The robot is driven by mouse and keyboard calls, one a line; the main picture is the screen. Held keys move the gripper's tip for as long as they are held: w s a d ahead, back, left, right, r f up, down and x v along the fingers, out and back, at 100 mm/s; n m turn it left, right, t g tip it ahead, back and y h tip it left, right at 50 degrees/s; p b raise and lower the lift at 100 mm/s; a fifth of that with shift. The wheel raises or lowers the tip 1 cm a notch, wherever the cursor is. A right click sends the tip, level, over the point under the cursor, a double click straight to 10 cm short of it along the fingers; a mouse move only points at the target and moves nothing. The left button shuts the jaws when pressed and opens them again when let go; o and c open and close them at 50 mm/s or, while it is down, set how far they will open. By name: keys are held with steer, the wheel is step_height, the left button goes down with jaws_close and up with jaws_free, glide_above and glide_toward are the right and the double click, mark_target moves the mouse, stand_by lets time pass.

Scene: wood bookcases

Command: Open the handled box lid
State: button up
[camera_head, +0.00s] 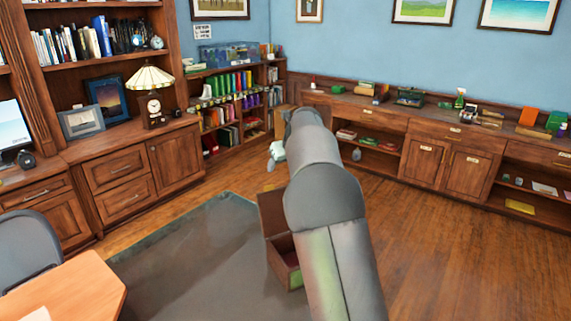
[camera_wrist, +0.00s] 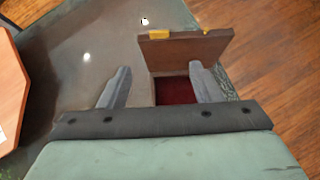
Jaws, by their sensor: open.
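The brown box (camera_head: 284,258) stands on the floor at the edge of the dark rug, partly hidden behind my arm in the head view. Its lid (camera_head: 270,212) stands raised. In the wrist view the lid (camera_wrist: 187,50) is a brown panel at the box's far side, with yellow metal pieces on its top edge. The dark red interior (camera_wrist: 172,91) shows below it. My gripper (camera_wrist: 160,66) is open, with nothing seen between its fingers. The right finger overlaps the box opening in the picture; the left finger is over the rug. Contact cannot be told.
A dark rug (camera_head: 190,265) covers the floor left of the box, and bare wood floor (camera_head: 450,255) lies to the right. An orange-brown table (camera_head: 75,290) and a chair (camera_head: 25,245) are at lower left. Bookcases and cabinets (camera_head: 440,160) line the walls.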

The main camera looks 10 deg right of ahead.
steer(key=shift+v, duration=1.45)
steer(key=s+f+n+g, duration=0.2)
steer(key=s+f+n, duration=0.2)
steer(key=s+n, duration=0.7)
steer(key=s+f+n+g+h, duration=0.1)
steer(key=s+f+n, duration=0.3)
steer(key=s+n, duration=0.6)
steer(key=s+a+f+n+g+h, duration=0.1)
steer(key=s+f+n, duration=0.4)
steer(key=s, duration=2.2)
steer(key=n+g, duration=0.1)
steer(key=n, duration=0.5)
steer(key=shift+s+n+g, duration=0.25)
steer(key=shift+n+g, duration=0.05)
steer(key=shift+g, duration=0.1)
